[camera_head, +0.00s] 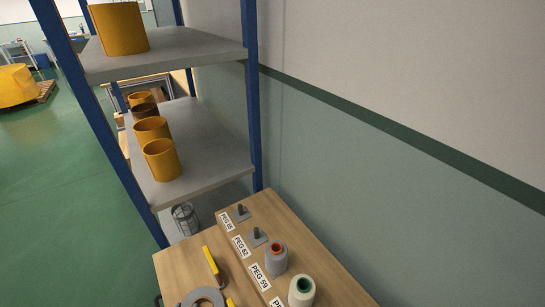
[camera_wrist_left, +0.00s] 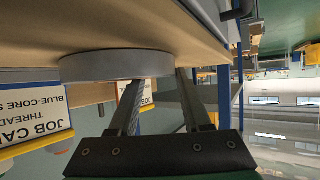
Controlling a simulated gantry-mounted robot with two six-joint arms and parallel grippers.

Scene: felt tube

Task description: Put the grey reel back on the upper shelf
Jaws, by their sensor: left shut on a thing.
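The grey reel (camera_head: 203,298) is a ring-like piece at the bottom edge of the head view, on the wooden bench and partly cut off. In the left wrist view the grey reel (camera_wrist_left: 115,65) shows as a flat disc close against the bench top. My left gripper (camera_wrist_left: 158,80) has its two fingers at the reel's rim and is shut on it. I cannot make out the gripper clearly in the head view. The upper shelf (camera_head: 190,50) is a grey board between blue posts, with an orange tube (camera_head: 118,28) at its left. My right gripper is not in view.
Several orange tubes, including one in front (camera_head: 160,160), stand on the middle shelf (camera_head: 215,150). A grey cone (camera_head: 276,262) and a white cone (camera_head: 301,291) stand on the bench by peg labels. A job card (camera_wrist_left: 35,110) is near the gripper. The upper shelf's right part is clear.

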